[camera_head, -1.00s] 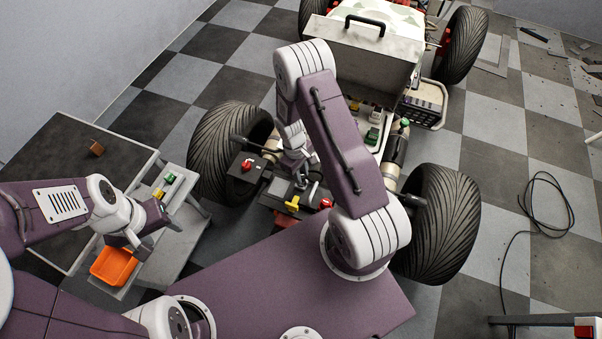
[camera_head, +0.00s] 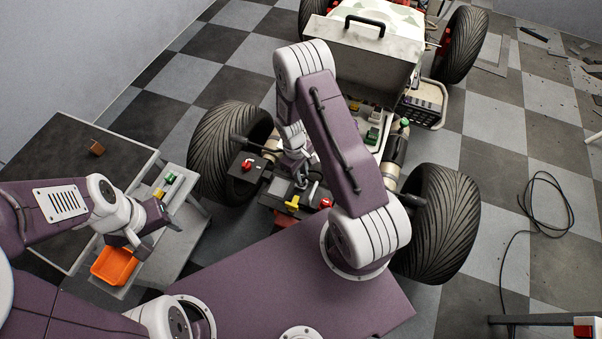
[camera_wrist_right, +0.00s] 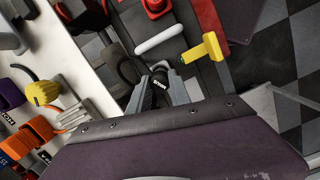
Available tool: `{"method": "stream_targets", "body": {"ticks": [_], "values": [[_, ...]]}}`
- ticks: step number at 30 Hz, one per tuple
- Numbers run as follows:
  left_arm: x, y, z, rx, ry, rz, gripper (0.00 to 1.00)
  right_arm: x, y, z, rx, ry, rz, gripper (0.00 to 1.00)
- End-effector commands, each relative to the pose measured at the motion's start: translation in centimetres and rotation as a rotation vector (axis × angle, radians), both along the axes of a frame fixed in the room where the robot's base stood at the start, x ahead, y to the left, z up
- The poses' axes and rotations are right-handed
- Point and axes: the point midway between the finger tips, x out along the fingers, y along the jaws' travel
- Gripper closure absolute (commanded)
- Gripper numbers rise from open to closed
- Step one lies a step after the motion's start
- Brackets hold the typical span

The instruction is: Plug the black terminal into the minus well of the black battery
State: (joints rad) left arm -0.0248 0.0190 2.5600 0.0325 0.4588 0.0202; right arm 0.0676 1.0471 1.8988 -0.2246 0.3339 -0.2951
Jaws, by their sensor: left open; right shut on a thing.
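My right gripper (camera_head: 299,183) reaches down over the dark front deck of the quad (camera_head: 268,200). In the right wrist view its two grey fingers (camera_wrist_right: 160,92) are shut on a small black piece (camera_wrist_right: 160,82), which looks like the black terminal; a pale mark shows on it. A dark box with a yellow T-shaped handle (camera_head: 292,203) and a red knob (camera_head: 325,203) lies just in front; I cannot tell whether it is the black battery. The minus well is not clearly visible. My left gripper (camera_head: 150,238) is open and empty above the side bench, near the orange bin.
The orange bin (camera_head: 113,266) and small green and yellow parts (camera_head: 164,186) are on the side bench. The yellow handle (camera_wrist_right: 203,48) and a white bar (camera_wrist_right: 159,40) lie close to the right fingers. Large tyres (camera_head: 440,223) flank the deck.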

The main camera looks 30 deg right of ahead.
Motion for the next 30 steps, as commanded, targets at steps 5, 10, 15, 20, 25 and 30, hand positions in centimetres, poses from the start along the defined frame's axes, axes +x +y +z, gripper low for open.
{"method": "stream_targets", "body": {"ticks": [5, 10, 15, 20, 25, 30], "values": [[0.0, 0.0, -0.4, 0.000, 0.000, 0.000, 0.44, 0.0, 0.0, -0.5, 0.000, 0.000, 0.000, 1.00], [0.0, 0.0, -0.7, 0.000, 0.000, 0.000, 0.44, 0.0, 0.0, -1.0, 0.000, 0.000, 0.000, 1.00], [0.0, 0.0, -1.0, 0.000, 0.000, 0.000, 0.44, 0.0, 0.0, -1.4, 0.000, 0.000, 0.000, 1.00], [0.0, 0.0, -1.3, 0.000, 0.000, 0.000, 0.44, 0.0, 0.0, -1.8, 0.000, 0.000, 0.000, 1.00], [0.0, 0.0, -1.6, 0.000, 0.000, 0.000, 0.44, 0.0, 0.0, -2.2, 0.000, 0.000, 0.000, 1.00], [0.0, 0.0, -2.0, 0.000, 0.000, 0.000, 0.44, 0.0, 0.0, -2.7, 0.000, 0.000, 0.000, 1.00]]}}
